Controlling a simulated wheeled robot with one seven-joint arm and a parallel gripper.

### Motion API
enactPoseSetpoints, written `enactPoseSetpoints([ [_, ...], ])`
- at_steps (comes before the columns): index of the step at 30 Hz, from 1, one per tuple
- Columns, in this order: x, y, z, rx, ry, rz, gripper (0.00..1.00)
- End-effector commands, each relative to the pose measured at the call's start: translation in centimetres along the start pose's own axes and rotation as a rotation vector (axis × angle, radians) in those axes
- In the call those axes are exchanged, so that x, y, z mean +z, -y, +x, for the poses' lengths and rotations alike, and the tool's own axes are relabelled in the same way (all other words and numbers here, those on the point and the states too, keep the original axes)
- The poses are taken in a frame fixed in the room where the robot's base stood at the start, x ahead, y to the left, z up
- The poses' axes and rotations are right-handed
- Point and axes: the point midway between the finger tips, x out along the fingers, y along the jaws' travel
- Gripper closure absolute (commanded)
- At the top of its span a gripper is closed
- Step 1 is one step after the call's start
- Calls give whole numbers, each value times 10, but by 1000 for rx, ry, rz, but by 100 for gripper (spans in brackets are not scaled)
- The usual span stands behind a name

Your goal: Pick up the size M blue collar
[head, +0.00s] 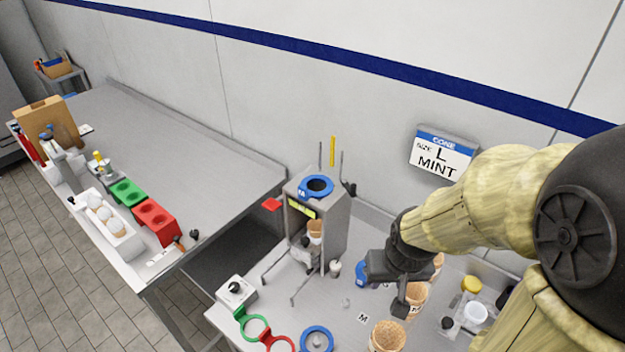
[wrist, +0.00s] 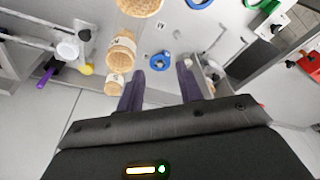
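My gripper (head: 387,288) is open over the right part of the counter, and its two dark fingers (wrist: 160,80) show apart in the wrist view. A blue collar (head: 362,272) lies just left of the gripper, partly hidden by it. In the wrist view this blue collar (wrist: 160,61) appears between and beyond the fingertips, with nothing gripped. I cannot read a size on it. Another blue collar (head: 316,186), with a blue tab marked M, sits on top of the grey dispenser. A third blue ring (head: 317,339) is at the counter's front edge.
Cones (head: 387,336) stand right of and in front of my gripper. The grey dispenser (head: 333,227) stands to the left. A white M tag (head: 363,317) lies on the counter. Green (head: 252,328) and red (head: 277,342) rings are at front left. A wall sign (head: 443,156) reads size L, mint.

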Motion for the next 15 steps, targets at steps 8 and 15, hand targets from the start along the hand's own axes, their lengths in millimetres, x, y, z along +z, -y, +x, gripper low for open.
enactPoseSetpoints([
  [8,0,0,0,0,0,0,56],
  [15,-6,6,10,-4,45,46,49],
])
